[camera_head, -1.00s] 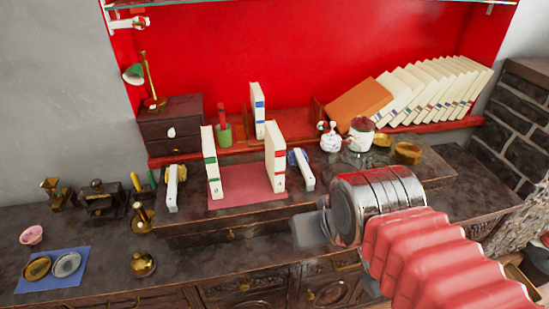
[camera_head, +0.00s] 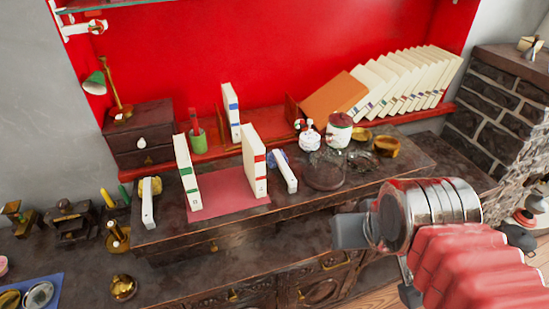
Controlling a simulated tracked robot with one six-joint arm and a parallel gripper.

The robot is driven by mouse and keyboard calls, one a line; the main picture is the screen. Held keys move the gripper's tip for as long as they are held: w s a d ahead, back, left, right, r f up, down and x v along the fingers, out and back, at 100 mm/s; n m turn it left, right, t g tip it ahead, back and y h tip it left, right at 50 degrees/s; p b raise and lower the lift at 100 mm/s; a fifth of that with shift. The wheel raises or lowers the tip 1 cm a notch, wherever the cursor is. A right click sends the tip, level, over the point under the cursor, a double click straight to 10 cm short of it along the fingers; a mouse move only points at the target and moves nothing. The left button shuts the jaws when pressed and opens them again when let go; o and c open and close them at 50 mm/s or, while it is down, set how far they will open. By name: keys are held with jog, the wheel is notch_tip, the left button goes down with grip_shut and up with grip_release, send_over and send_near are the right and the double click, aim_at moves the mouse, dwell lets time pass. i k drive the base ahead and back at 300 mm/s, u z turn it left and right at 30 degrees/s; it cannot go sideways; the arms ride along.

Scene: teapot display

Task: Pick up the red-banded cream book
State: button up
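The red-banded cream book (camera_head: 254,163) stands upright at the right side of a dark red mat (camera_head: 215,196) on the raised dark desk top. A green-banded cream book (camera_head: 187,172) stands upright at the mat's left side. A blue-banded cream book (camera_head: 231,112) stands behind, near the red back panel. My gripper (camera_head: 350,231) is at the right, in front of the desk, apart from the red-banded book. Only a grey part of it shows beyond the silver wrist, so its fingers cannot be made out.
A row of leaning cream books (camera_head: 410,85) and an orange book (camera_head: 335,97) fill the back right.

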aim_at(253, 150)
jog(key=z, duration=0.35)
jog(key=k, duration=0.8)
jog(key=u, duration=1.45)
jog(key=i, duration=1)
